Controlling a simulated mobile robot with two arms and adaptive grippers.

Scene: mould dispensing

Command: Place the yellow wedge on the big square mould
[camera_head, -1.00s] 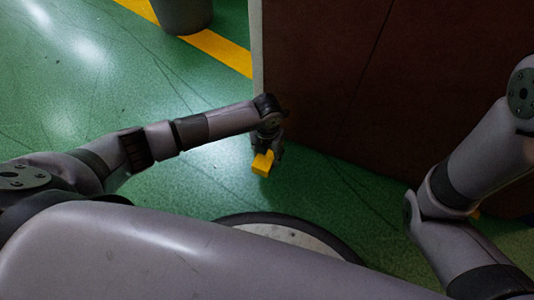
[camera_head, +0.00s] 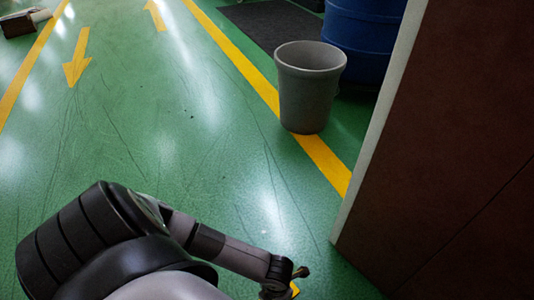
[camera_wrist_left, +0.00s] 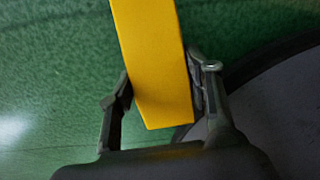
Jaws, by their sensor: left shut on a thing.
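The yellow wedge (camera_wrist_left: 155,50) is held between the two fingers of my left gripper (camera_wrist_left: 160,82) in the left wrist view. One finger presses on each side of it, and its far end runs out of the top of the picture. In the head view my left gripper (camera_head: 283,292) is at the bottom edge, with only a small yellow bit of the wedge (camera_head: 295,289) showing beside it. The wedge is above the green floor. The big square mould is not in view. My right gripper is not in view.
A tall brown panelled unit (camera_head: 465,165) with a pale edge stands close to the right of my left gripper. A grey bin (camera_head: 308,95) and a blue barrel (camera_head: 365,40) stand farther back. Open green floor (camera_head: 150,130) lies ahead and to the left.

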